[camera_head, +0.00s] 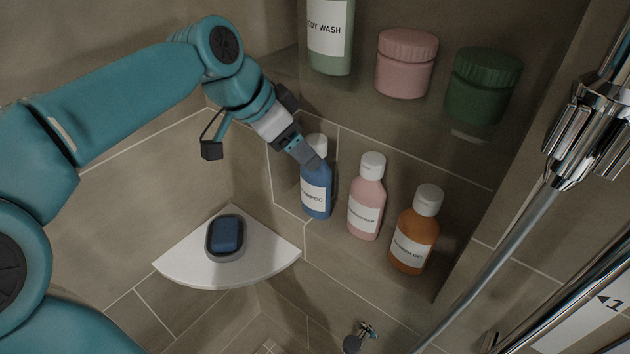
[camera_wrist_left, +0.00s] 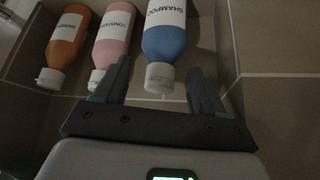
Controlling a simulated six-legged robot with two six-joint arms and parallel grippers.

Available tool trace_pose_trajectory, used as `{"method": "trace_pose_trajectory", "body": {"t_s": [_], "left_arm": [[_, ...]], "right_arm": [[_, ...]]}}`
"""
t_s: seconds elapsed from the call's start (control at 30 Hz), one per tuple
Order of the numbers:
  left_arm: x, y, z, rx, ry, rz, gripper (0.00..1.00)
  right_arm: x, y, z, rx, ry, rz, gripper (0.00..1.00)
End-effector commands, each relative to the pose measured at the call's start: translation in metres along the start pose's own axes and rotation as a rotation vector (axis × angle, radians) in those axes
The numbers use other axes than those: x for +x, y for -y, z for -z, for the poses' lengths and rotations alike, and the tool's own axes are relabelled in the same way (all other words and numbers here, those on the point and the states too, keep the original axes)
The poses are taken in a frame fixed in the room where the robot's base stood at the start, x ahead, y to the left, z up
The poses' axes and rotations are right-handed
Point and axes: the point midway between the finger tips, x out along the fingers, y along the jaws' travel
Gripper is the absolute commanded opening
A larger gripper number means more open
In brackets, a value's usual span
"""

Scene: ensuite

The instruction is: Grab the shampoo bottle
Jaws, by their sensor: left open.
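The blue shampoo bottle (camera_head: 317,189) with a white cap stands upright in the wall niche, leftmost of three bottles on the lower level. My left gripper (camera_head: 313,163) is at its upper part and hides some of the bottle. In the left wrist view the shampoo bottle (camera_wrist_left: 164,36) has its white cap between the open fingers of my left gripper (camera_wrist_left: 160,82). There is a gap on each side of the cap, and the left finger is also near the pink bottle's cap. My right gripper is not in view.
A pink conditioner bottle (camera_head: 366,200) and an orange bottle (camera_head: 413,236) stand to the right. Above are a body wash bottle (camera_head: 330,37), a pink jar (camera_head: 406,63) and a green jar (camera_head: 482,86). A corner shelf (camera_head: 180,263) holds a blue soap (camera_head: 226,234). A chrome shower rail (camera_head: 500,245) is at right.

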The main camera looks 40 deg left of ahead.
Motion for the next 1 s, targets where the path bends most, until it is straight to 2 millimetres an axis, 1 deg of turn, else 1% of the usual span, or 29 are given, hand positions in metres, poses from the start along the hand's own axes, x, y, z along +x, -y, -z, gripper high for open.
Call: {"method": "trace_pose_trajectory", "body": {"t_s": [0.03,0.1,0.23,0.43,0.47,0.5,0.57,0.6,0.67,1.0], "left_arm": [[0.004,-0.001,0.010,0.003,0.002,-0.004,0.70],[0.010,-0.001,0.018,0.004,0.003,-0.003,0.70],[0.022,0.000,0.016,0.000,0.002,-0.001,0.70],[0.024,0.001,0.016,0.000,0.001,0.000,0.70],[0.024,0.001,0.016,0.000,0.001,0.000,0.64],[0.023,0.001,0.016,0.000,0.001,0.000,0.51],[0.023,0.001,0.016,0.000,0.001,-0.001,0.31],[0.023,0.001,0.016,0.000,0.001,-0.001,0.18],[0.024,0.001,0.016,0.000,0.001,-0.001,0.00],[0.022,0.001,0.017,0.000,-0.001,0.000,0.00]], "right_arm": [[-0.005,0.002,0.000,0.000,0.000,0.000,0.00],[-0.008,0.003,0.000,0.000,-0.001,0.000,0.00],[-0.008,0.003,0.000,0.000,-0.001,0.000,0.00],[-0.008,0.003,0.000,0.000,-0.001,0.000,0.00],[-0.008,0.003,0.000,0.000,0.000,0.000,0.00],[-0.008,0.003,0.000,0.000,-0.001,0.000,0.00],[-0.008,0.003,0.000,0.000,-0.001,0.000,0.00],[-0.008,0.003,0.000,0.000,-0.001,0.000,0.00],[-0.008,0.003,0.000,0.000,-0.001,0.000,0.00],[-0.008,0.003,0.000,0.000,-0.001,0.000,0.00]]}}
